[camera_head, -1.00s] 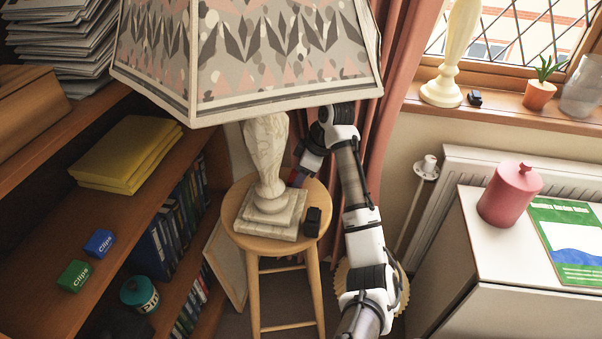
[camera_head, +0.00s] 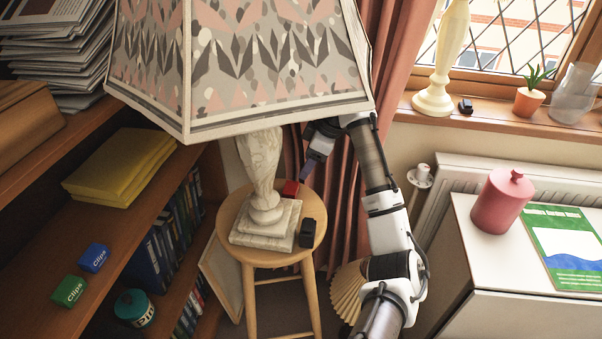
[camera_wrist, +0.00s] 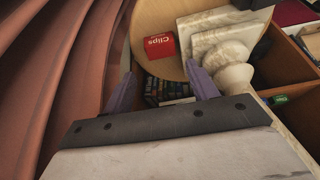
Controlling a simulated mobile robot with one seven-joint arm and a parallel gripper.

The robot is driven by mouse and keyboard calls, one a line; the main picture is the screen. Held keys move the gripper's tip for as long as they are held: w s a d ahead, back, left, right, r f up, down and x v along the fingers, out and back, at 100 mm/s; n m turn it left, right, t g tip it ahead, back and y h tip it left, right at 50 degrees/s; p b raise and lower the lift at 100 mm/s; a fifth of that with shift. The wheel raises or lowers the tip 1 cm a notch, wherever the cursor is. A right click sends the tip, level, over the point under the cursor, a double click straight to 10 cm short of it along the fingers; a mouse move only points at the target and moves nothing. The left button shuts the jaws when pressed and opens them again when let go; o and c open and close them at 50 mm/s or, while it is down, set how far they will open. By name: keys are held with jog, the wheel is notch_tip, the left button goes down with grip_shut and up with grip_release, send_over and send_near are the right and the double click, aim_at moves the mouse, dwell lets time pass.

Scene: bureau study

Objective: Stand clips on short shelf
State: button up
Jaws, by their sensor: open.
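A red clips box (camera_head: 290,188) stands on the round wooden stool (camera_head: 230,223), behind the marble lamp base. In the wrist view the red clips box (camera_wrist: 160,46) lies ahead of my fingertips, with a gap. My gripper (camera_head: 308,168) is beside the lamp, above the back of the stool, partly hidden by the lampshade. In the wrist view my gripper (camera_wrist: 162,90) is open and empty. A blue clips box (camera_head: 94,257) and a green clips box (camera_head: 69,291) sit on the wooden shelf (camera_head: 125,225) at left.
The lamp (camera_head: 262,170) with its wide shade (camera_head: 240,60) fills the space above the stool. A black object (camera_head: 307,232) lies on the stool's right side. A yellow stack (camera_head: 120,167) takes the shelf's back. The curtain (camera_head: 345,215) hangs close behind my arm.

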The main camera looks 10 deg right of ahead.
aim_at(292, 187)
jog(key=shift+v, duration=1.1)
jog(key=shift+c, duration=0.2)
jog(key=a+r+h, duration=0.1)
jog(key=w+a+h+p, duration=0.1)
jog(key=a+r+g+p, duration=0.1)
jog(key=a, duration=0.1)
jog(key=shift+w+r+h, duration=0.2)
jog(key=shift+r+h, duration=0.2)
jog(key=shift+c, duration=0.2)
jog(key=shift+g+h, duration=0.3)
jog(key=shift+h, duration=0.4)
jog(key=f, duration=0.9)
jog(key=a+f+b, duration=0.1)
jog(key=f, duration=0.3)
jog(key=shift+w+f, duration=0.25)
jog(key=shift+f, duration=0.1)
jog(key=shift+c, duration=0.2)
jog(key=c, duration=0.7)
jog(key=shift+o, duration=0.2)
jog(key=shift+r, duration=0.15)
